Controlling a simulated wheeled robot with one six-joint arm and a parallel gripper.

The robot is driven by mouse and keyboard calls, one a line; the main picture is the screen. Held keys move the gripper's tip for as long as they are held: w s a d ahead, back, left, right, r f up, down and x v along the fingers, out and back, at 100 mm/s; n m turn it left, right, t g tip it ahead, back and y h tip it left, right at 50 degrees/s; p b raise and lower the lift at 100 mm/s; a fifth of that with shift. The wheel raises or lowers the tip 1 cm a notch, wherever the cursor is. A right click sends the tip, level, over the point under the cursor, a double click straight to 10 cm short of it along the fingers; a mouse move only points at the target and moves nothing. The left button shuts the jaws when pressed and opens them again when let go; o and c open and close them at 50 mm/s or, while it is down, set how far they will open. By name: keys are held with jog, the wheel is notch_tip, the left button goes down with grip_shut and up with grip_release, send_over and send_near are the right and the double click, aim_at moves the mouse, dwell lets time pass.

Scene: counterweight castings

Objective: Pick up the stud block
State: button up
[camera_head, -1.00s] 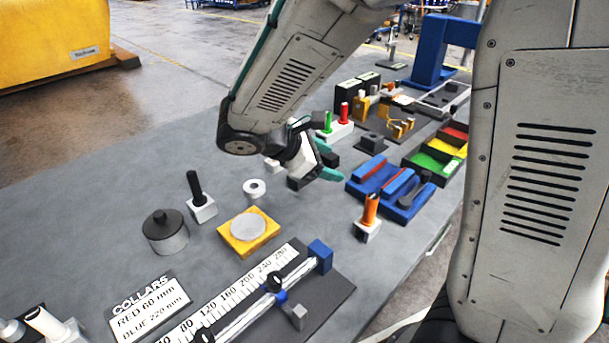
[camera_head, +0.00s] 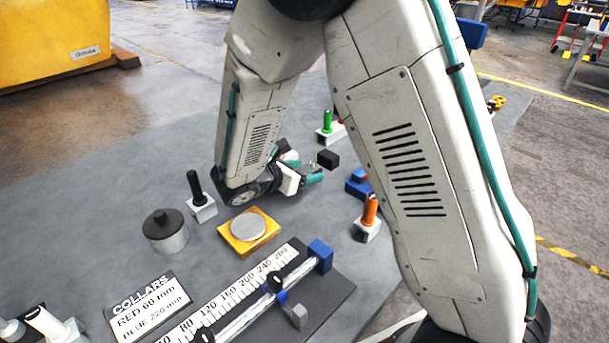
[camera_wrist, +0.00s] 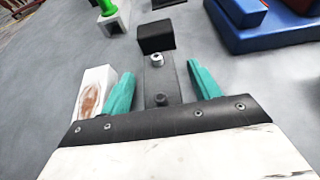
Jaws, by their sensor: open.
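My gripper (camera_head: 314,173) is open and low over the grey table, with its teal fingers apart; they also show in the wrist view (camera_wrist: 162,88). In the wrist view a grey piece (camera_wrist: 158,78) with a pale round stud and a darker one lies in line between the fingers. I take it for the stud block, but cannot be sure. A black block (camera_wrist: 156,37) stands at its far end; a black block also shows in the head view (camera_head: 328,159), just beyond the fingertips. I cannot tell whether the fingers touch the grey piece. In the head view my gripper and arm hide it.
A white box (camera_wrist: 94,92) with a brown mark is close beside the left finger. Blue parts (camera_wrist: 262,28) lie to the right. White blocks with green (camera_head: 326,122), orange (camera_head: 369,213) and black (camera_head: 199,188) pegs stand around. A yellow plate (camera_head: 228,232) lies in front.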

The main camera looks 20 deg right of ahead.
jog(key=shift+w+d+f, duration=0.15)
jog(key=shift+d+f, duration=0.05)
jog(key=shift+d, duration=0.25)
jog(key=shift+c, duration=0.3)
grip_shut()
jog(key=shift+r, duration=0.2)
